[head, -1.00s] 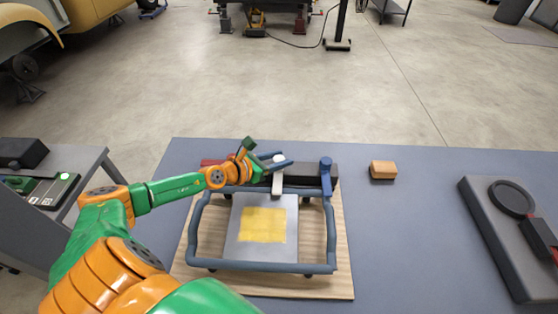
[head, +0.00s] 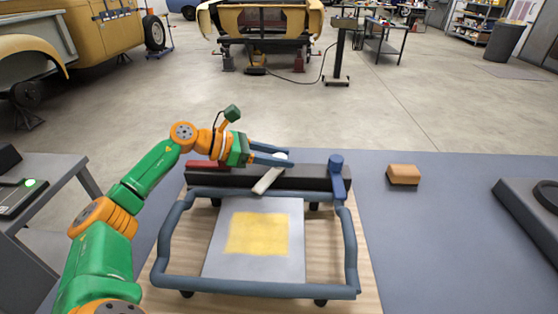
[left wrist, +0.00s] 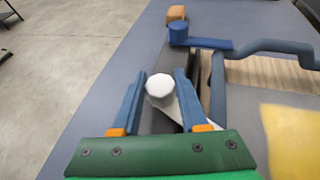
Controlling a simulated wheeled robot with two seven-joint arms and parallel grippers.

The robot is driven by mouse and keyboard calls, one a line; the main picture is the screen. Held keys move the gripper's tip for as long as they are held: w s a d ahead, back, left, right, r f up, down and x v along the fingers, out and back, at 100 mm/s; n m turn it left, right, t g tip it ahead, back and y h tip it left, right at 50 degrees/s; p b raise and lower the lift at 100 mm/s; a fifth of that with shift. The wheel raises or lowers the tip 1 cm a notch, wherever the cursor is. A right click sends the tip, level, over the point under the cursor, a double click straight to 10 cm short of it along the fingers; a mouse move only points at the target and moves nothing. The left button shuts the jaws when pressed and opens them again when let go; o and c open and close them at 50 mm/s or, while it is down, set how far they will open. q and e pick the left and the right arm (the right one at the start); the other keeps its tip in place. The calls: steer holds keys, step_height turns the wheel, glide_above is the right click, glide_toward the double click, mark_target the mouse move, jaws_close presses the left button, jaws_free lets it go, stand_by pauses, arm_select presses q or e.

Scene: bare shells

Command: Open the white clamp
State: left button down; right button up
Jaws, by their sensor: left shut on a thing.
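The white clamp is a pale bar (head: 267,181) with a round white knob (left wrist: 159,84). It sits on the black rail behind the blue tubular frame. The bar slants, its near end toward the left and close to the frame's rear tube. My left gripper (head: 288,158) comes from the left and is shut on the white knob. In the left wrist view the knob is between the two blue fingers. Part of the bar is hidden by the right finger there. My right gripper is not in view.
A blue clamp (head: 337,172) stands at the rail's right end, a red one (head: 204,165) at its left. The frame (head: 257,288) surrounds a grey plate with a yellow patch (head: 257,233). An orange-brown block (head: 403,175) lies right, with clear table around it.

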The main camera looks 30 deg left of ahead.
arm_select(q)
steer(key=shift+g, duration=0.3)
steer(key=shift+c, duration=2.1)
jaws_free()
steer(key=b+v, duration=0.1)
steer(key=v, duration=0.2)
steer(key=b+v, duration=0.2)
steer(key=v, duration=0.1)
steer(key=shift+s+a+f, duration=0.1)
steer(key=shift+s+a, duration=0.15)
steer(key=shift+a, duration=0.05)
steer(key=shift+s+r, duration=0.1)
steer(key=shift+r, duration=0.1)
